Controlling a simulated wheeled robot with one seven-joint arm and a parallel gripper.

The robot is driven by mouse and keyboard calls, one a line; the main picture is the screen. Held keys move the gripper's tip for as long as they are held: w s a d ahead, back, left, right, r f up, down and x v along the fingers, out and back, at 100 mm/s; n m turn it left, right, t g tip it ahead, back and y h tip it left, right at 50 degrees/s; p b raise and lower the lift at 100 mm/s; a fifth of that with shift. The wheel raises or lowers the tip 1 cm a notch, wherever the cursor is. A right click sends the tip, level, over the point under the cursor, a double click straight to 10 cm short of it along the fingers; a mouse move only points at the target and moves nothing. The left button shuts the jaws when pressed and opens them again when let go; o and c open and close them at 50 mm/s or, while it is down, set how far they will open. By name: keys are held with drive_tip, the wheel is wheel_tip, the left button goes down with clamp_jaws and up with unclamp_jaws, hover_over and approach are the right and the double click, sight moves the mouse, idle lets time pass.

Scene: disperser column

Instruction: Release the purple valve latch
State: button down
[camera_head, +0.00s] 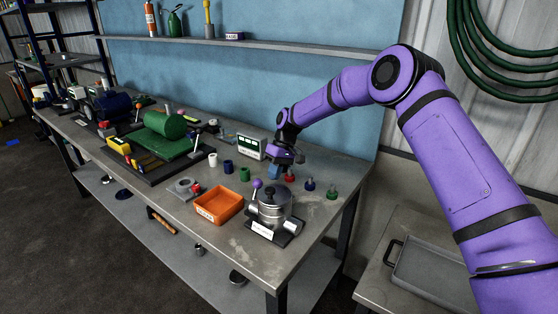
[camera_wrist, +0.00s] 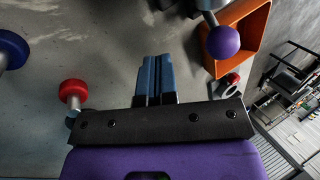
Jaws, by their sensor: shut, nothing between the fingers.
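The purple valve latch (camera_head: 257,183) is a lever with a round purple knob. It rises at the upper left of a metal disperser pot (camera_head: 274,203) on a dark base near the bench's right end. In the wrist view the knob (camera_wrist: 223,42) is large, at the upper right, partly in front of the orange bin. My gripper (camera_head: 274,173) has blue fingers and is above the bench, just behind and right of the knob, apart from it. In the wrist view its fingers (camera_wrist: 155,62) are together, with nothing between them. The pot is mostly cut off there.
An orange bin (camera_head: 233,206) stands left of the pot. Red (camera_head: 290,178), blue (camera_head: 309,184) and green (camera_head: 332,191) knobbed pieces stand behind it. A white display box (camera_head: 252,147) is at the back. Small cups and a green-drum machine (camera_head: 165,124) lie farther left.

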sight(255, 195)
drive_tip(key=shift+s+a+r, duration=0.25)
drive_tip(key=shift+s+a, duration=0.35)
drive_tip(key=shift+a, duration=0.05)
drive_tip(key=shift+s+a+r, duration=0.25)
drive_tip(key=shift+s+a, duration=0.3)
drive_tip(key=shift+a, duration=0.05)
drive_tip(key=shift+a, duration=0.1)
drive_tip(key=shift+s+a+r+t, duration=0.1)
drive_tip(key=shift+s+r+t, duration=0.15)
drive_tip(key=shift+t, duration=0.05)
